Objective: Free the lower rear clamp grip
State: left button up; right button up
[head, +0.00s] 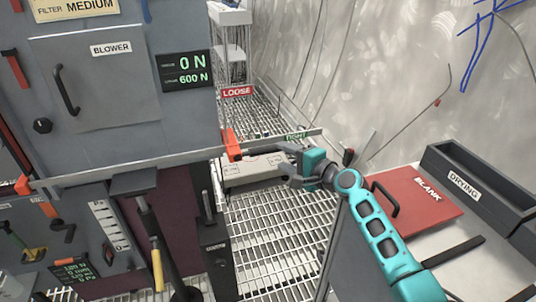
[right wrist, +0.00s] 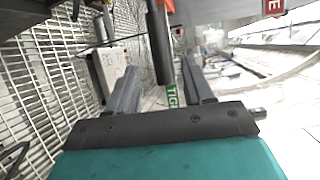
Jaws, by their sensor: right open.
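The clamp (head: 230,145) is an orange block on the right part of a long metal bar. Its dark grip (head: 262,151) points right toward my right gripper (head: 285,165). In the right wrist view the grip (right wrist: 158,45) is a dark cylinder with an orange part above it. It lies between the spread fingers of my right gripper (right wrist: 158,68), with gaps visible at its sides. A red LOOSE label (head: 237,92) is above the clamp, and a green TIGHT label (head: 296,135) is close to the grip's end. My left gripper is out of view.
The grey blower cabinet (head: 120,90) stands left, with a display (head: 187,70) reading 0 N and 600 N. The metal bar (head: 120,172) crosses in front of it. A red BLANK panel (head: 415,205) and a dark DRYING tray (head: 490,190) are right. Grated floor (head: 280,235) is below.

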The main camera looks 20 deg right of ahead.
aim_at(271, 152)
jog(key=b+x, duration=0.1)
jog(key=x, duration=0.1)
jog(key=b+x, duration=0.1)
jog(key=x, duration=0.1)
jog(key=b+x, duration=0.1)
jog(key=x, duration=0.1)
jog(key=shift+f, duration=0.25)
jog(key=shift+w+a+b, duration=0.2)
jog(key=shift+w+b, duration=0.2)
jog(key=shift+w, duration=0.1)
jog(key=shift+w+a, duration=0.1)
jog(key=shift+w, duration=0.05)
grip_shut()
